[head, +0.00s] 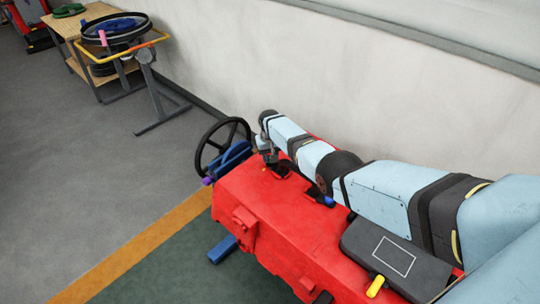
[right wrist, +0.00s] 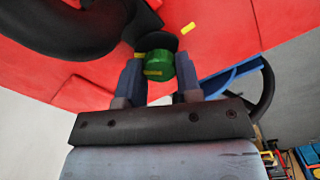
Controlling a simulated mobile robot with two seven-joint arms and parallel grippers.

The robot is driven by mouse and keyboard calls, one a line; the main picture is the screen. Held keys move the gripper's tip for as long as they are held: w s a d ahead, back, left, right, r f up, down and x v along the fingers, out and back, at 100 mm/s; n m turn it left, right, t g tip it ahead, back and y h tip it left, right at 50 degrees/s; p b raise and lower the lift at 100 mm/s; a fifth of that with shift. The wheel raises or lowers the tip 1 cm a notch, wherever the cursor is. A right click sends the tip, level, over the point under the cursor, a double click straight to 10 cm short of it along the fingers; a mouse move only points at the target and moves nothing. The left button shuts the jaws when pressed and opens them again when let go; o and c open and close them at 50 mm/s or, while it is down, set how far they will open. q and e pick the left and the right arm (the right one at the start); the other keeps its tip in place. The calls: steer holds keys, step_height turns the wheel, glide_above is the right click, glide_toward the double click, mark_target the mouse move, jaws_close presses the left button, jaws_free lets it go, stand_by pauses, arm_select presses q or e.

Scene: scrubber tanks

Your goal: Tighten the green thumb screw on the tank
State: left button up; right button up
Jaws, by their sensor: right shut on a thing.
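The red tank (head: 285,220) of the scrubber fills the lower middle of the head view, and its red surface also fills the top of the right wrist view (right wrist: 235,25). The green thumb screw (right wrist: 160,64) sits on the tank next to a thick black hose (right wrist: 75,30), with a yellow mark on its face. My right gripper (right wrist: 159,58) is shut on the screw, one blue-grey finger on each side. In the head view my right gripper (head: 268,152) is at the tank's far end, and the screw is not distinguishable there. My left gripper is out of view.
A black steering wheel (head: 222,142) and a blue part (head: 232,158) stand just left of my right gripper. A yellow mark (right wrist: 188,28) is on the tank by the screw. The pale wall (head: 330,80) runs behind.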

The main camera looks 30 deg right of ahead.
steer(key=m, duration=0.4)
steer(key=shift+w+d+r+m, duration=0.1)
steer(key=shift+w+r+m, duration=0.15)
steer(key=shift+m, duration=0.15)
steer(key=m, duration=0.3)
steer(key=shift+m, duration=0.3)
steer(key=m, duration=0.7)
steer(key=shift+r, duration=0.1)
steer(key=m, duration=0.5)
steer(key=shift+m, duration=0.3)
steer(key=m, duration=0.5)
steer(key=shift+m, duration=0.7)
steer(key=o, duration=0.9)
steer(key=shift+s, duration=0.1)
steer(key=shift+o, duration=0.2)
steer(key=shift+s, duration=0.1)
